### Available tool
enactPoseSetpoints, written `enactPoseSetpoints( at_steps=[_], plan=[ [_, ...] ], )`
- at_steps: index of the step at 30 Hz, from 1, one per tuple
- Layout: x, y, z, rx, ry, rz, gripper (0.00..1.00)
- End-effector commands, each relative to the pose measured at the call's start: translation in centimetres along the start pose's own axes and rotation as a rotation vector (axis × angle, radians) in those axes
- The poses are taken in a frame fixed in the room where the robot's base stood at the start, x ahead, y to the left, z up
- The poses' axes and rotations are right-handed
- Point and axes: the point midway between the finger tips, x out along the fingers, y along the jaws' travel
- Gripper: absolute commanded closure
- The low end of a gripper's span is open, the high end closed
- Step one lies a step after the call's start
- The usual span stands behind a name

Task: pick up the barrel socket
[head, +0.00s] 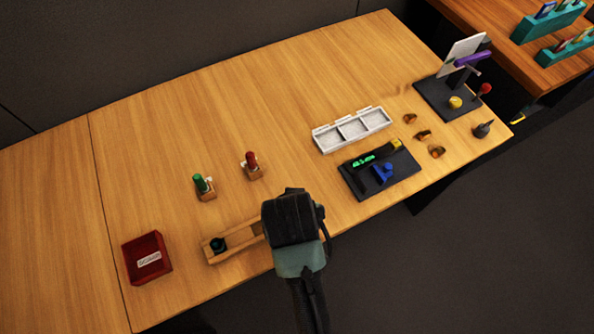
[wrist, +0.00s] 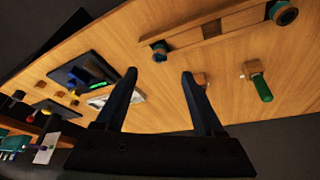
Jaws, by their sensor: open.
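A long wooden holder (head: 243,235) lies near the table's front edge, and it also shows in the wrist view (wrist: 212,30). A dark round piece (head: 218,244) sits in its left end in the head view; it shows at the top right of the wrist view (wrist: 283,12). A second dark teal round piece (wrist: 160,50) sits at the other end, hidden behind my arm in the head view. I cannot tell which of them is the barrel socket. My gripper (wrist: 159,73) is open and empty, its fingertips apart just below the second piece in the picture.
A green-handled tool (head: 201,184) and a red-handled tool (head: 251,164) stand in wooden blocks behind the holder. A red bin (head: 147,258) is at left. A black panel (head: 379,174) and a white tray (head: 352,130) are at right. The table's back middle is clear.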

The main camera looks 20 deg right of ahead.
Motion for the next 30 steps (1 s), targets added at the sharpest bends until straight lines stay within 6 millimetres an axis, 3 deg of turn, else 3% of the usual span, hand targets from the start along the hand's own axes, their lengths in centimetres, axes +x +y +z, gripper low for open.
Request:
enactPoseSetpoints(
  at_steps=[6, 14, 24, 30],
  plan=[
    [3.9, 0.0, 0.0, 0.0, 0.0, 0.0, 0.3],
    [5.6, -0.1, -0.1, 0.0, 0.002, -0.001, 0.3],
    [9.8, 0.0, 0.1, 0.0, 0.003, -0.002, 0.3],
    [10.2, 0.0, 0.1, -0.001, 0.004, -0.002, 0.3]
  ],
)
